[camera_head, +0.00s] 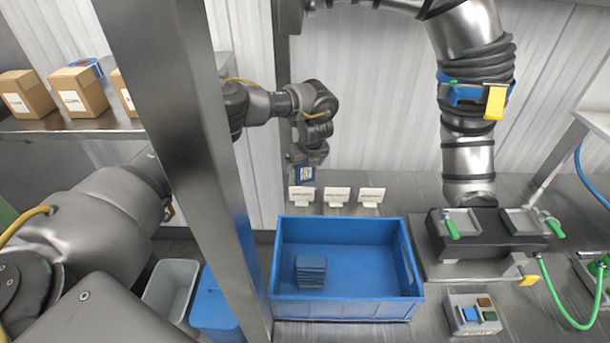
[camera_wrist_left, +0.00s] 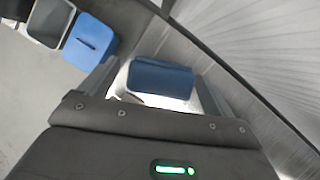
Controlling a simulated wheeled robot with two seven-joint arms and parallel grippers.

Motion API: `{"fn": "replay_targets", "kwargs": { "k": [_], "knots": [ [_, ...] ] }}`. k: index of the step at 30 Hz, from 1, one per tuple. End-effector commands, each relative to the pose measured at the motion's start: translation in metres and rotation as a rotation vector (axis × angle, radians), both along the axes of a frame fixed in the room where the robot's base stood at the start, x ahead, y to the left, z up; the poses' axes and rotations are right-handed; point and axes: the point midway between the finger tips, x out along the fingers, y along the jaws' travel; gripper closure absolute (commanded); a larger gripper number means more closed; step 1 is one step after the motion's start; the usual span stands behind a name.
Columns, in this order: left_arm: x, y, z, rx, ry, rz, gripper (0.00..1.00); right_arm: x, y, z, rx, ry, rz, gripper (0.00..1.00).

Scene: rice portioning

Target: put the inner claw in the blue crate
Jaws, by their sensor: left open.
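The blue crate (camera_head: 392,308) stands open on the table. A dark blue ribbed block (camera_head: 311,271) lies inside it, at the left. My left gripper (camera_head: 307,160) is open behind the crate, above the table, pointing down. A blue piece with a white code label (camera_head: 303,174) is at its fingertips. In the left wrist view a blue block (camera_wrist_left: 160,78) shows between the open fingers (camera_wrist_left: 158,92); it appears to be the same piece. I cannot tell from its shape whether it is the inner claw, or whether the fingers touch it. My right gripper is out of view.
White label cards (camera_head: 337,196) stand behind the crate. A metal post (camera_head: 196,130) crosses in front of my left arm. A black fixture (camera_head: 480,238) and button box (camera_head: 471,314) stand right of the crate. A grey bin (camera_head: 171,287) and blue bin (camera_head: 213,308) are at lower left.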

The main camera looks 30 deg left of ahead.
Motion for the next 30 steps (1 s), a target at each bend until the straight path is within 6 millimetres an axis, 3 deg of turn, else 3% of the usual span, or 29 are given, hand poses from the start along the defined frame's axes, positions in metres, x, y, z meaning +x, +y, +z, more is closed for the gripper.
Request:
{"fn": "replay_targets", "kwargs": {
  "k": [4,11,27,30],
  "knots": [
    [0.0030,0.0034,-0.0114,0.000,0.000,0.001,0.11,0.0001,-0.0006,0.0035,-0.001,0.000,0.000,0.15],
    [0.0037,0.0035,-0.0134,0.000,-0.001,0.000,0.11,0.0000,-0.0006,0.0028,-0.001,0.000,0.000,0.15],
    [0.0042,0.0035,-0.0120,-0.001,-0.004,0.000,0.80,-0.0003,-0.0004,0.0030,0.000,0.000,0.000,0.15],
    [0.0042,0.0035,-0.0118,-0.001,-0.004,0.000,0.82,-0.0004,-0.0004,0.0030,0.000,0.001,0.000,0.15]
  ]
}}
